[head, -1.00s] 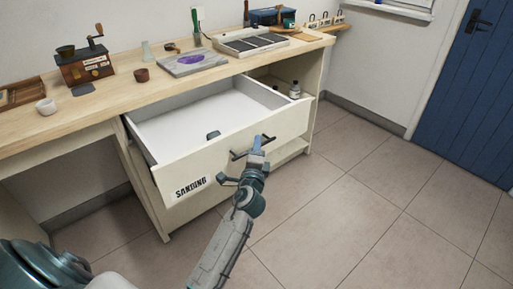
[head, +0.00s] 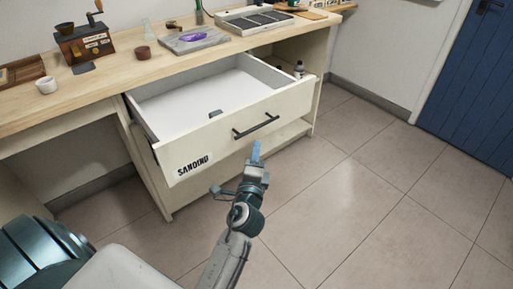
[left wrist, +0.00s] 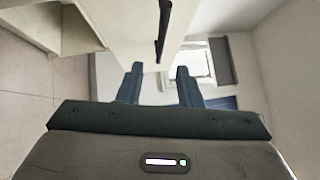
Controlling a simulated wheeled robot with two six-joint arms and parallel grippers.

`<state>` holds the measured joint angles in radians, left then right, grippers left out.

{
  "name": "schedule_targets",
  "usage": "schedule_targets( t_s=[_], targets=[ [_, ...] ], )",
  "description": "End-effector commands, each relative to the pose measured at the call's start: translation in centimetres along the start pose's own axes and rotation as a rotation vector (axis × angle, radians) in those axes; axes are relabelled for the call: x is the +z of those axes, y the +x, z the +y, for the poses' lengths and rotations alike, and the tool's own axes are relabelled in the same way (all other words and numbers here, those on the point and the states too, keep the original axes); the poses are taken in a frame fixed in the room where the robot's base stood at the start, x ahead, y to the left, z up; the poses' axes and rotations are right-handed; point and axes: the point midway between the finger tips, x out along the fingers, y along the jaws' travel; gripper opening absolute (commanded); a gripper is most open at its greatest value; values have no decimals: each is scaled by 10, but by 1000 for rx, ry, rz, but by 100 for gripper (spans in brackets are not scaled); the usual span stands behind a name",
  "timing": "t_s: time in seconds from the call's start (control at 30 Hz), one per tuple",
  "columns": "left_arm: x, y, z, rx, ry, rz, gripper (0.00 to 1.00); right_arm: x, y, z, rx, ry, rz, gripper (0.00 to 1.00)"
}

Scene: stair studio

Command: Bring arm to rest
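My left gripper (head: 256,150) is in front of the open drawer (head: 230,126), just below its dark bar handle (head: 256,125) in the head view. In the left wrist view, its two blue fingers (left wrist: 158,84) are spread apart with nothing between them. The handle (left wrist: 163,28) shows there beyond the fingertips, apart from them. My right gripper is not in view.
The wooden workbench (head: 60,113) holds a grinder-like box (head: 85,45), a white cup (head: 46,85), a brown cup (head: 143,53) and a grey board (head: 192,40). The tiled floor (head: 350,200) at right is clear.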

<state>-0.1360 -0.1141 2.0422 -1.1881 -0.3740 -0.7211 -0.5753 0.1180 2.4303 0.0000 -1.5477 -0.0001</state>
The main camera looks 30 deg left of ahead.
Motion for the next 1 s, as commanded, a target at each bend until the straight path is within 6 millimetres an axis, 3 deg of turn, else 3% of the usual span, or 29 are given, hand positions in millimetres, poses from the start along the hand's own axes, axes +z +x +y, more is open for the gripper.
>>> schedule_targets(
  t_s=[0.47,0.57,0.67,0.77,0.87,1.0],
  targets=[
    [0,0,0,1,-1,1,32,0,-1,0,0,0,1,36],
    [-3,0,12,33,-24,13,32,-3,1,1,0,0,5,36],
    [-12,-4,48,127,-90,42,32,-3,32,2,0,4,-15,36],
    [-21,-18,109,287,-202,68,32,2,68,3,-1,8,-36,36],
    [-24,-46,180,479,-336,62,32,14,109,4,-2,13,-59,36],
    [-16,-105,270,744,-511,-10,32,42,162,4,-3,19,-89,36]
  ],
)
